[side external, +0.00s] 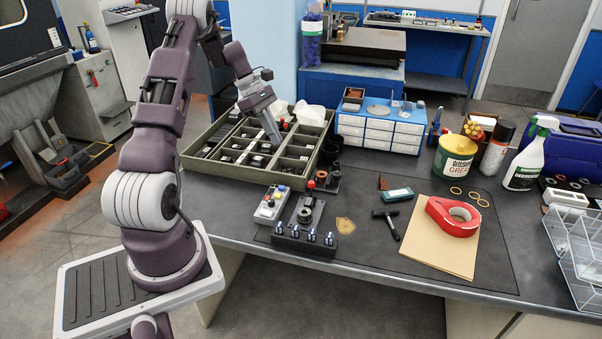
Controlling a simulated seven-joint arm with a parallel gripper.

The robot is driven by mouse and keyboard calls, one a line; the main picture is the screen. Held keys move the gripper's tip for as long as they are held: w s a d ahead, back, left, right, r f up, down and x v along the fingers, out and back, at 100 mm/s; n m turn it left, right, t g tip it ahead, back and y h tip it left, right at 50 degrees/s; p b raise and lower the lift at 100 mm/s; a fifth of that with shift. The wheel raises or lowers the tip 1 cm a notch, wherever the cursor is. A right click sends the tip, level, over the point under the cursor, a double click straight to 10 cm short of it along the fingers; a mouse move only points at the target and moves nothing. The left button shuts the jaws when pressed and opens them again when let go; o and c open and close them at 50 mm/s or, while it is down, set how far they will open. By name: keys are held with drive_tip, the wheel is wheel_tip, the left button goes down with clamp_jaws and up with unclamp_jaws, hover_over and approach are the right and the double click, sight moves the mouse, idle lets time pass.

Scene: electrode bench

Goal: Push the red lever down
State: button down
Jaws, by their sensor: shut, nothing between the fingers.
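A lever with a red knob (311,185) stands up from a dark bench fixture (305,214) near the front edge of the bench. The fixture has a round dark part in its middle and a row of several blue-and-white pieces along its front block. My gripper (277,142) points down over the compartment tray, behind and to the left of the red lever and apart from it. Its fingers look together, with nothing seen between them. The fingertips are small in this view, and their exact height over the tray is hard to tell.
A green compartment tray (210,172) with small parts lies under my gripper. A grey button box (271,203) sits left of the fixture, and dark cylinders (331,150) stand behind it. A hammer (389,222) and red tape dispenser (452,216) lie to the right.

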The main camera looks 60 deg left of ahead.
drive_tip(key=shift+f, duration=0.2)
approach(311, 191)
drive_tip(key=s+a+f, duration=0.2)
drive_tip(key=w+d, duration=0.1)
drive_tip(key=w+d+f, duration=0.1)
drive_tip(key=w+d, duration=0.1)
drive_tip(key=shift+f, duration=0.25)
drive_tip(key=shift+w+d+r+g+y, duration=0.1)
drive_tip(key=shift+w+d+g+y, duration=0.05)
drive_tip(key=shift+g+y, duration=0.15)
